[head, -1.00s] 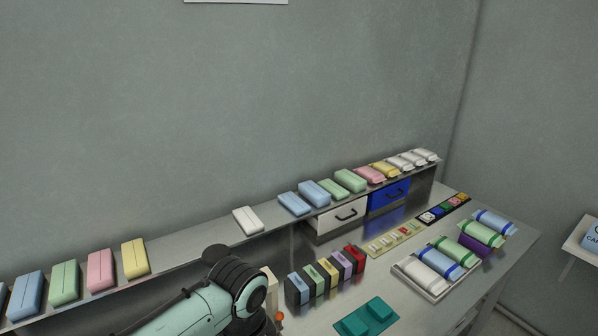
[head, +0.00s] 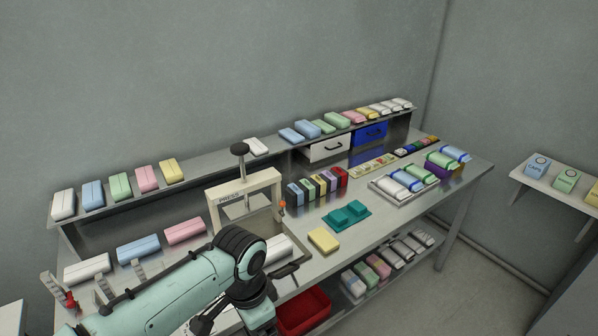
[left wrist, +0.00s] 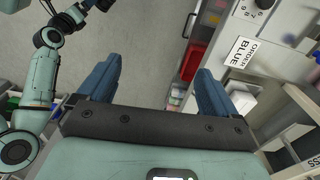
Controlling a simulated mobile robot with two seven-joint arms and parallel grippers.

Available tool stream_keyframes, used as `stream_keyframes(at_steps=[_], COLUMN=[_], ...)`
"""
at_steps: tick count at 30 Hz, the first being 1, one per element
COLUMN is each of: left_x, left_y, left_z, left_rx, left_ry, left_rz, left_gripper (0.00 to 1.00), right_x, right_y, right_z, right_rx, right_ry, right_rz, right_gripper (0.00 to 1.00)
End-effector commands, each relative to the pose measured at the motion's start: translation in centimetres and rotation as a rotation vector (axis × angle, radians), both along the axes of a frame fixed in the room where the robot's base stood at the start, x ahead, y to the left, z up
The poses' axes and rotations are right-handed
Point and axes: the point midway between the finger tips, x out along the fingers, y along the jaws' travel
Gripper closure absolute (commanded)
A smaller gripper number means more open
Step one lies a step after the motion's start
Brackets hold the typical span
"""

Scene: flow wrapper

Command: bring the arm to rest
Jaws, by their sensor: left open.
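My left gripper (left wrist: 158,68) shows in the left wrist view with its two blue fingers wide apart and nothing between them. Grey floor lies beyond the fingers. In the head view my left arm (head: 175,295) reaches in from the lower left, bent at a dark joint in front of the bench; its fingers cannot be made out there. Another teal arm of mine (left wrist: 32,90) stands at the left of the left wrist view, its gripper not visible.
A red bin (head: 303,312) sits below. In the left wrist view, an "ORDER BLUE" sign (left wrist: 240,52) is close right of the fingers. Floor is open at right.

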Motion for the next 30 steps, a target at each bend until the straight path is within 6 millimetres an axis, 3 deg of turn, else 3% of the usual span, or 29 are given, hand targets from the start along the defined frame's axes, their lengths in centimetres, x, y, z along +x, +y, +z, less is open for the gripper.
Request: stream_keyframes(at_steps=[1, 5, 8, 12, 15, 18, 22, 25, 30], left_x=[0.5, 1.0, 0.0, -4.0, -8.3, -12.6, -17.1, -19.0, -19.9], left_y=[-0.1, -0.6, -0.5, 0.6, 1.7, 2.6, 3.6, 4.0, 4.2], left_z=[-3.7, -11.9, -18.9, -28.4, -33.6, -36.8, -38.9, -39.4, -39.7], left_rx=[-0.006, -0.071, -0.129, -0.204, -0.235, -0.242, -0.226, -0.213, -0.206], left_ry=[0.046, 0.106, 0.162, 0.238, 0.280, 0.302, 0.311, 0.307, 0.300], left_rz=[0.035, 0.151, 0.282, 0.543, 0.757, 0.960, 1.156, 1.243, 1.286], left_gripper=[0.08, 0.08, 0.08, 0.08, 0.08, 0.08, 0.08, 0.08, 0.08], right_x=[0.3, 0.6, 0.8, 1.2, 1.6, 1.9, 2.2, 2.4, 2.4], right_y=[0.0, 0.0, 0.0, 0.0, 0.0, 0.0, 0.0, 0.0, 0.0], right_z=[0.5, 1.3, 2.0, 3.1, 3.9, 4.6, 5.3, 5.5, 5.6], right_rx=[0.000, -0.001, -0.001, 0.000, 0.000, -0.001, -0.001, 0.000, 0.000], right_ry=[-0.004, -0.010, -0.013, -0.017, -0.020, -0.024, -0.028, -0.029, -0.029], right_rz=[0.000, 0.000, 0.000, 0.000, 0.000, -0.001, 0.000, 0.000, 0.000], right_gripper=[0.03, 0.03, 0.03, 0.03, 0.03, 0.03, 0.03, 0.03, 0.03])
